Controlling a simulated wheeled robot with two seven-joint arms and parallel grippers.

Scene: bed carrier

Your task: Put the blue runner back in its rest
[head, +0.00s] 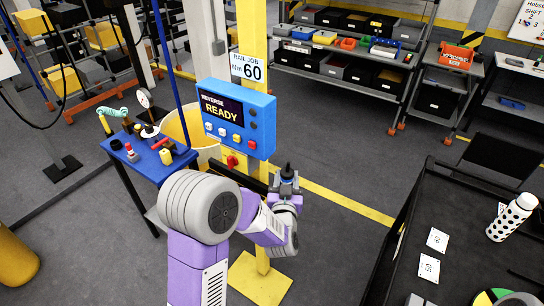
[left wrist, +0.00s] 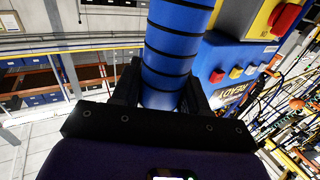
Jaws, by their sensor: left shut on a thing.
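My left gripper (head: 287,180) is beside the yellow post, just right of and below the blue control box. In the left wrist view, its dark fingers (left wrist: 165,95) are shut on a blue cylinder with black rings, which looks like the blue runner (left wrist: 175,45). It extends away from the fingers to the top edge of that view. In the head view the runner is mostly hidden by the gripper. I cannot make out its rest for certain; a dark bar (head: 247,177) crosses the post behind my left arm. My right gripper is not in view.
The control box (head: 238,117) reads "REVERSE READY" on the yellow post (head: 255,40), under a "RAIL JOB No 60" sign (head: 247,68). A blue table (head: 150,168) with small tools stands left. A black cart (head: 470,230) with a spotted bottle (head: 511,217) stands right.

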